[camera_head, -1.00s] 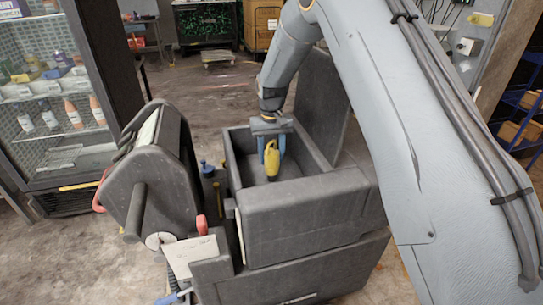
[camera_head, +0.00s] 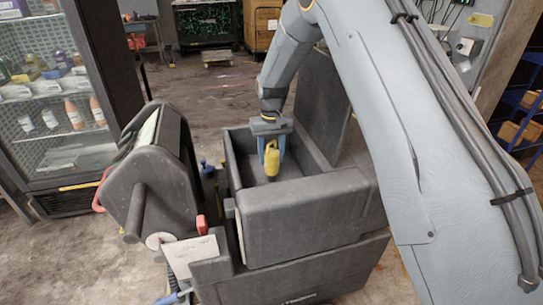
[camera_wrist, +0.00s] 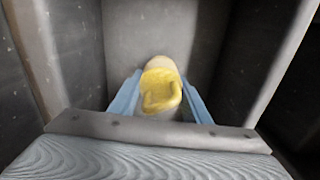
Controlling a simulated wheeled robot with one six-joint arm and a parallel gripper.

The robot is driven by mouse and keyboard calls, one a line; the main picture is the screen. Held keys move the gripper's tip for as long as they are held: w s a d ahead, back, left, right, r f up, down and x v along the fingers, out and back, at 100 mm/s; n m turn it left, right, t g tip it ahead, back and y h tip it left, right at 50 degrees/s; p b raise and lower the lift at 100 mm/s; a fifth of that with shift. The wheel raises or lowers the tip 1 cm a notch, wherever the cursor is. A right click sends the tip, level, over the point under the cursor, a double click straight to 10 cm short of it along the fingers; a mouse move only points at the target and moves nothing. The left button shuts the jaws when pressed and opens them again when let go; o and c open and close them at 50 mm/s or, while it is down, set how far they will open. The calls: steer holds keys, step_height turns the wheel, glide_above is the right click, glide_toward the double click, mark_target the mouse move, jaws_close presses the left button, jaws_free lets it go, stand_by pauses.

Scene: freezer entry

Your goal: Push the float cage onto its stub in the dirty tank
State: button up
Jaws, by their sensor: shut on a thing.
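The yellow float cage (camera_head: 272,160) is between the blue fingers of my gripper (camera_head: 272,163), inside the open grey tank (camera_head: 235,172). In the wrist view the float cage (camera_wrist: 160,90) shows as a yellow rounded body with a pale top, and my gripper's fingers (camera_wrist: 160,98) are shut on its two sides. The tank walls (camera_wrist: 75,45) rise around it. The stub is not visible; the tank floor under the cage is hidden, so I cannot tell whether the cage touches anything below.
A raised grey lid (camera_head: 322,100) stands behind the tank. A grey machine part with a handle (camera_head: 160,180) is close on the left, with a paper tag (camera_head: 190,255) in front. A glass-front cabinet (camera_head: 50,100) stands at far left.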

mark_target(271, 151)
steer(key=shift+f+b, duration=0.7)
steer(key=shift+f, duration=0.85)
steer(key=o, duration=1.1)
steer(key=shift+r+b, duration=1.1)
steer(key=shift+r, duration=2.75)
